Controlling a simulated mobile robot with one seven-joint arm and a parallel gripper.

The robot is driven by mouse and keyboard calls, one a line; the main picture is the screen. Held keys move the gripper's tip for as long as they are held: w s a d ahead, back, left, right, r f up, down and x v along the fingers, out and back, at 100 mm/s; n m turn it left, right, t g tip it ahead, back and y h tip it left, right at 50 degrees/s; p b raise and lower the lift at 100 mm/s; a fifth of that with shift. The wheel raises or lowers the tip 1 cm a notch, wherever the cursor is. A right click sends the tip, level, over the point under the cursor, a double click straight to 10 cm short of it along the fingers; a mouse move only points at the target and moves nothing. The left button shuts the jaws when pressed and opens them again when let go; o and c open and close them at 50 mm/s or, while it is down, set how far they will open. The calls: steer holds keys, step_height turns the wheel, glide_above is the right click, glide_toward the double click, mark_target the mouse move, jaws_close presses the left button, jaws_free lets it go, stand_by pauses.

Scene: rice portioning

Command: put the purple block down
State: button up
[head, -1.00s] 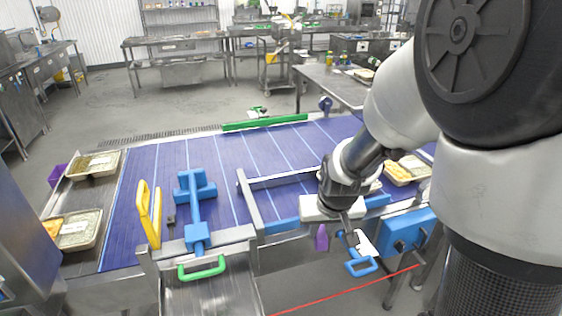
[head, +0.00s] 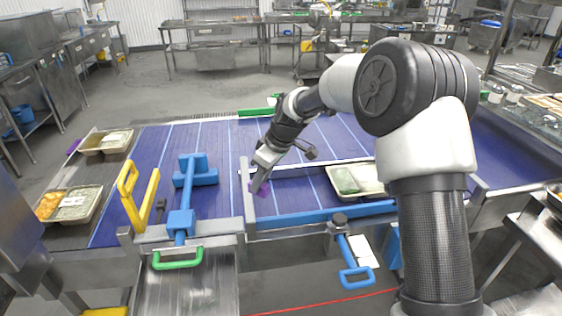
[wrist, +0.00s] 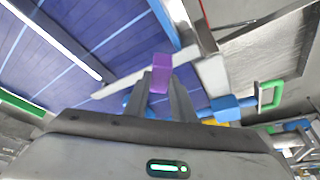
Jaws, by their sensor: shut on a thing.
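The purple block (head: 263,190) is at the tip of my gripper (head: 260,180), over the blue conveyor belt (head: 226,140) and close to the grey metal rail in the head view. In the wrist view, the purple block (wrist: 161,68) stands out past the two grey fingers (wrist: 163,98), which are shut on its near end. The belt lies behind it there. I cannot tell whether the block touches the belt or the rail.
A grey metal rail (head: 247,205) stands right beside the block. A blue T-shaped fixture (head: 188,180) and a yellow fixture (head: 140,200) are to its left. Food trays (head: 355,180) lie to the right, others (head: 72,203) at left. Open belt lies behind.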

steer(key=w+a+f+n+g+b, duration=0.25)
steer(key=a+n, duration=0.55)
steer(key=a, duration=0.5)
steer(key=shift+g, duration=0.25)
steer(key=f, duration=0.7)
steer(key=s+f, duration=0.1)
steer(key=f, duration=0.2)
steer(key=shift+a+f, duration=0.25)
steer(key=shift+f, duration=0.15)
steer(key=o, duration=1)
